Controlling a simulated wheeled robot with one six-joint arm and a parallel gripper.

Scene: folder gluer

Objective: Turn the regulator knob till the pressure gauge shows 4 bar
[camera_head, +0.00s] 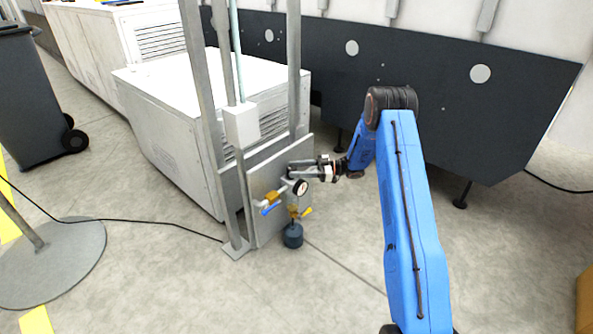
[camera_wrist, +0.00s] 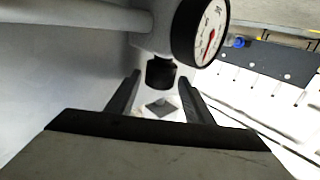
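The pressure gauge (camera_head: 300,187) has a white face and black rim and sits on the panel in the head view. In the wrist view the gauge (camera_wrist: 207,32) is at the top, seen at a slant, with a red needle; its reading is too small to tell. The black regulator knob (camera_wrist: 160,72) is below the pale regulator body, left of the gauge. My gripper (camera_wrist: 159,80) is open, with one finger on each side of the knob's lower end; gaps show on both sides. My gripper (camera_head: 298,167) is at the panel, just above the gauge, in the head view.
A blue-handled valve (camera_head: 270,209), a yellow handle (camera_head: 307,212) and a dark filter bowl (camera_head: 292,236) are close below the gauge. A grey post (camera_head: 240,190) stands left of the panel. A white cabinet (camera_head: 180,150) is behind. The floor in front is clear.

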